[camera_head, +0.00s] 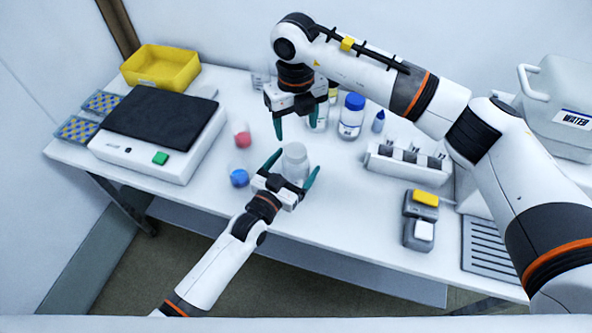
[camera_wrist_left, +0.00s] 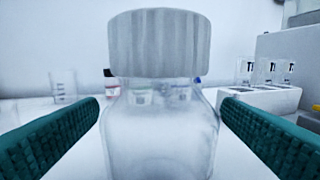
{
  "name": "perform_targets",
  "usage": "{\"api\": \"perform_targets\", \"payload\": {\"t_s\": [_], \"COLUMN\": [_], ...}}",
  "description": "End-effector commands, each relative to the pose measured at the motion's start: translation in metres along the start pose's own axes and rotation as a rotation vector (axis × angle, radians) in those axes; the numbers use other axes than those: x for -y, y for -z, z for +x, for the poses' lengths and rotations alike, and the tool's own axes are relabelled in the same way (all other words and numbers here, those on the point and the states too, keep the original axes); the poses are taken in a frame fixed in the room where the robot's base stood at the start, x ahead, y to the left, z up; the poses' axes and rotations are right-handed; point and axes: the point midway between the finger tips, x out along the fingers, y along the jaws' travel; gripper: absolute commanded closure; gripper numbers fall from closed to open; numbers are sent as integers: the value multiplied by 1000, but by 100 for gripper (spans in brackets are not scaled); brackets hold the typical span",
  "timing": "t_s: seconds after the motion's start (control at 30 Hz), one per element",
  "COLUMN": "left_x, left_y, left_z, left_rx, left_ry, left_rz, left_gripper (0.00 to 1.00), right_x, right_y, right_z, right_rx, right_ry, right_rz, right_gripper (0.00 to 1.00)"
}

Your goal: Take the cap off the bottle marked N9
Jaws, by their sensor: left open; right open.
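A clear bottle (camera_head: 295,167) with a ribbed whitish cap (camera_head: 295,150) stands upright on the bench. In the left wrist view the bottle (camera_wrist_left: 160,135) and its cap (camera_wrist_left: 158,43) fill the middle, with the cap on. No N9 mark is readable on it. My left gripper (camera_head: 293,169) is open, its green fingers on either side of the bottle body, below the cap. My right gripper (camera_head: 297,122) is open and empty, pointing down behind the bottle.
A blue-capped bottle (camera_head: 351,118) and a small dropper bottle (camera_head: 378,122) stand behind to the right. A rack (camera_head: 405,165) is further right. Red (camera_head: 242,139) and blue (camera_head: 239,178) items lie left, near a black-topped device (camera_head: 155,118). The bench front centre is clear.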

Motion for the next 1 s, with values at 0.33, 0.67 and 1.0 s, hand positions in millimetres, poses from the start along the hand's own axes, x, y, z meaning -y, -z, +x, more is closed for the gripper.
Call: {"api": "perform_targets", "payload": {"t_s": [0.33, 0.67, 1.0], "left_x": [0, 0, 0], "left_y": [1, 0, 0], "left_z": [26, 26, 26], "left_rx": [-1, -1, -1], "left_ry": [-1, -1, -1], "left_rz": [0, 0, 0], "left_gripper": [12, 28, 84], "right_x": [0, 0, 0], "right_y": [0, 0, 0], "right_z": [0, 0, 0], "right_rx": [0, 0, 0], "right_ry": [1, 2, 2], "right_rz": [-1, -1, -1], "right_gripper": [36, 36, 36]}}
